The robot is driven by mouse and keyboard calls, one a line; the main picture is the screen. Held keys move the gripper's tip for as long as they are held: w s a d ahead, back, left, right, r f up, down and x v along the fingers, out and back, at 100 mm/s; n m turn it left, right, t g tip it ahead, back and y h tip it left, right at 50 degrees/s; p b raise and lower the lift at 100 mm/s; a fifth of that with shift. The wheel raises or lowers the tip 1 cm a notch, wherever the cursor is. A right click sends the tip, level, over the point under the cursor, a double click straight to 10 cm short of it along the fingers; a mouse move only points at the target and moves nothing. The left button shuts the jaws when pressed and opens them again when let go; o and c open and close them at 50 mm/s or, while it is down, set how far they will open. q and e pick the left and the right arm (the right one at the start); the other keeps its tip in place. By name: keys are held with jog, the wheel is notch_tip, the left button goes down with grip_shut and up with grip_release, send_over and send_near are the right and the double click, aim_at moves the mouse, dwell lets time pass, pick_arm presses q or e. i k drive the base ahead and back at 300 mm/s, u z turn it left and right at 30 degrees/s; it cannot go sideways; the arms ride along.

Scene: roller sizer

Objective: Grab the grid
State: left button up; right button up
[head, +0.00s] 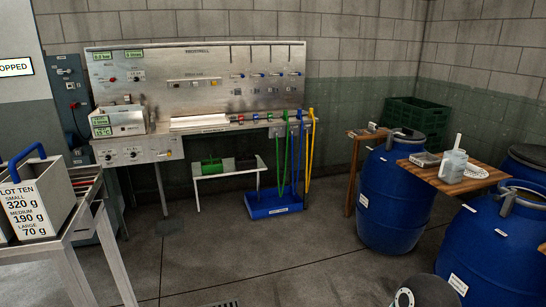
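A small pale slatted or perforated piece (480,172) lies on the wooden board at the right, beside a grey jug; it may be the grid, but it is too small to tell. A floor grate (222,304) is cut off by the bottom edge of the head view.
Blue drums (393,205) stand at the right, with a wooden board (440,178) across their tops. A metal control bench (200,125) stands at the back. A table with a labelled bin (40,205) is at the left. The middle floor (270,255) is clear.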

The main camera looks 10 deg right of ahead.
aim_at(472, 171)
jog(key=z, duration=0.15)
jog(key=i, duration=1.35)
jog(key=z, duration=0.7)
jog(key=i, duration=1.6)
jog(key=z, duration=0.85)
jog(key=i, duration=0.85)
jog(key=z, duration=0.2)
